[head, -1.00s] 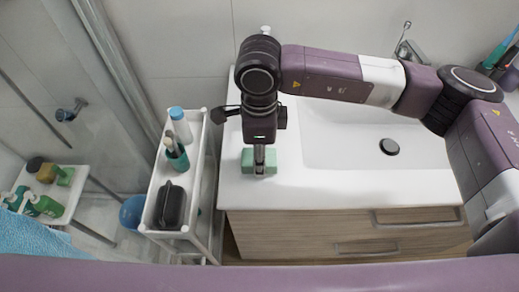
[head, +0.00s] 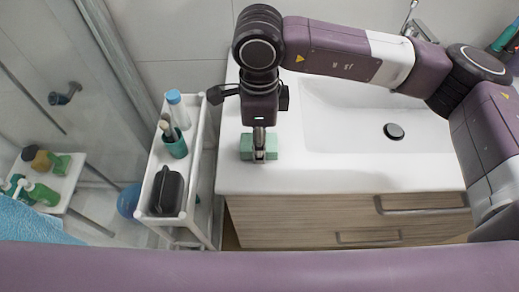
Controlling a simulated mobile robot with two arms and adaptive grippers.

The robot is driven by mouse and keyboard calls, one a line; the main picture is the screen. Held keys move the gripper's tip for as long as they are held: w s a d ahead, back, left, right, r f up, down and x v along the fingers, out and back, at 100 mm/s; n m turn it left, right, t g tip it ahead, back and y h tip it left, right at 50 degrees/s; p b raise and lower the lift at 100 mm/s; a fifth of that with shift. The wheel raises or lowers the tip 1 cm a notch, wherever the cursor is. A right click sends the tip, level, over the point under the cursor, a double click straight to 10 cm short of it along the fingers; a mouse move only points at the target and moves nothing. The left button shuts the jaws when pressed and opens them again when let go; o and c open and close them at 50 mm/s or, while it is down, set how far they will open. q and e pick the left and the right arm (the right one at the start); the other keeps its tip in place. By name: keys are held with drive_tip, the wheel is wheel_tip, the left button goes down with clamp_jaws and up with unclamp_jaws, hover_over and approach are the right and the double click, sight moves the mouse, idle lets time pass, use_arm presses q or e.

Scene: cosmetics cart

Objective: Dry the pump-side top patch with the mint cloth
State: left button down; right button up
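The mint cloth (head: 246,147), a small folded block, is at the left end of the white sink counter. My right gripper (head: 259,153) points down at it, its narrow fingers close together over the middle of the cloth. Cloth shows on both sides of the fingers, and they look shut on it. Whether it rests on the counter or is just above it is hard to tell. The white cart (head: 148,196) stands left of the counter. No wet patch can be made out on its top. My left gripper is not in view.
The cart top holds a blue-capped bottle (head: 178,110), a teal cup (head: 175,146) with brushes and a black case (head: 166,190). The basin (head: 350,130) lies right of the cloth. A stool (head: 70,185) with several bottles and a blue towel (head: 30,225) are far left.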

drive_tip(key=shift+w+d+f+b, duration=0.15)
drive_tip(key=shift+w+b, duration=0.55)
drive_tip(key=shift+w, duration=0.9)
drive_tip(key=shift+w+b, duration=0.35)
drive_tip(key=shift+w, duration=0.75)
drive_tip(key=shift+s+r+b, duration=0.15)
drive_tip(key=shift+s+b, duration=0.15)
drive_tip(key=shift+s, duration=0.8)
drive_tip(key=shift+s+r+b, duration=0.1)
drive_tip(key=shift+s+b, duration=0.15)
drive_tip(key=shift+s, duration=0.8)
drive_tip(key=shift+s+f, duration=0.1)
drive_tip(key=shift+s, duration=0.25)
drive_tip(key=shift+s+d+f+b, duration=0.1)
drive_tip(key=shift+s+d+b, duration=0.1)
drive_tip(key=shift+s+b, duration=0.6)
drive_tip(key=shift+s+d+f+b, duration=0.15)
drive_tip(key=shift+s+b, duration=0.1)
drive_tip(key=shift+s, duration=0.95)
drive_tip(key=shift+w+a+r+p, duration=0.15)
drive_tip(key=shift+r+p, duration=0.3)
drive_tip(key=shift+r, duration=0.65)
drive_tip(key=shift+a+r+p, duration=0.2)
drive_tip(key=shift+r+p, duration=0.25)
drive_tip(key=shift+r, duration=0.6)
drive_tip(key=shift+w+a+r+p, duration=0.15)
drive_tip(key=shift+r+p, duration=0.3)
drive_tip(key=shift+r, duration=0.65)
drive_tip(key=shift+s+r, duration=0.15)
drive_tip(key=shift+r, duration=0.35)
